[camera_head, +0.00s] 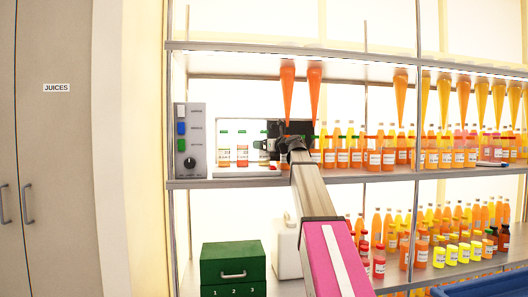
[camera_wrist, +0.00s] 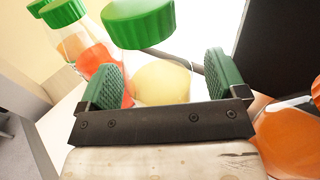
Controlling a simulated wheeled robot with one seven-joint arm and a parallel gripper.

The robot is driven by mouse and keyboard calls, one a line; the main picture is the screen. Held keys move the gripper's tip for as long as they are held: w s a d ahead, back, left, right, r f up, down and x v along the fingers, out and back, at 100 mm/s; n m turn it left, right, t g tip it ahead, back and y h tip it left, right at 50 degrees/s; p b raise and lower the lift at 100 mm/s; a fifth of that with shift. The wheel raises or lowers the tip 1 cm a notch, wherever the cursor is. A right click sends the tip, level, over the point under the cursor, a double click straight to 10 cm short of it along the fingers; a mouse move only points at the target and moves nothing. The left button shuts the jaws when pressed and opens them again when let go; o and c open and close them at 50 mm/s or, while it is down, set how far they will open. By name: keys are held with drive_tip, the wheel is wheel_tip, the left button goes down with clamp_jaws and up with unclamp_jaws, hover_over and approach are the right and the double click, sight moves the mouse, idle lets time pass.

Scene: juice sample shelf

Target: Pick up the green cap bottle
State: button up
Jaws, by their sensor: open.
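My gripper (camera_wrist: 161,70) is open, its two green-padded fingers spread apart. A bottle with a green cap (camera_wrist: 138,24) and a pale yellow body (camera_wrist: 163,82) stands just ahead and between the fingers in the wrist view. No pad is clearly seen pressing on it. Two more green-capped bottles stand at its left; the nearer has red-orange contents (camera_wrist: 93,58). In the head view, green-capped bottles (camera_head: 224,149) and (camera_head: 242,149) stand on the middle shelf, left of my gripper (camera_head: 266,146). The gripper partly hides a third bottle there.
A grey control box (camera_head: 190,141) with buttons and a dial stands left of the bottles. Several orange bottles (camera_head: 374,152) crowd the shelf at right, and an orange one (camera_wrist: 288,135) is close by the right finger. Orange cones (camera_head: 287,90) hang above.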

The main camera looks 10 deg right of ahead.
drive_tip(key=shift+c, duration=0.3)
drive_tip(key=c, duration=1.1)
wheel_tip(320, 180, up, 14)
drive_tip(key=shift+r, duration=0.1)
